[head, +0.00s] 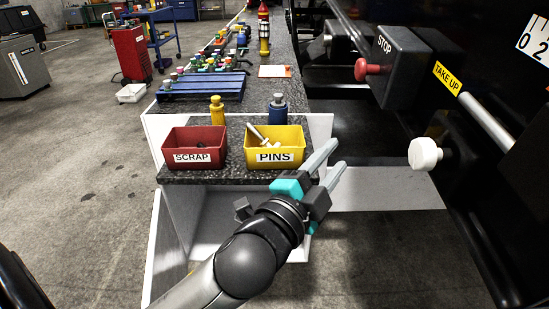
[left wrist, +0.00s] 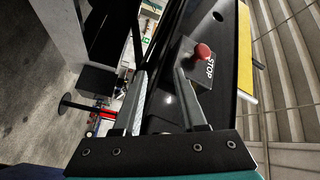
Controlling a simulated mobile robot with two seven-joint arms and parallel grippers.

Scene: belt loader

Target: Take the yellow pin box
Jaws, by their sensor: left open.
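The yellow pin box (head: 274,148), labelled PINS, stands on the dark speckled bench top (head: 240,176). Pale pins (head: 262,138) lie in it, one sticking up at its left side. My left gripper (head: 331,158) is in front of and to the right of the box, apart from it. Its two fingers point up and right, past the bench's right edge. The left wrist view shows the fingers (left wrist: 160,88) apart with nothing between them. The box cannot be made out in that view. My right gripper is not in view.
A red SCRAP box (head: 194,149) stands left of the pin box. A yellow bottle (head: 217,110) and a blue bottle (head: 278,108) stand behind. At right are a STOP box with a red button (head: 367,70) and a white knob (head: 425,154).

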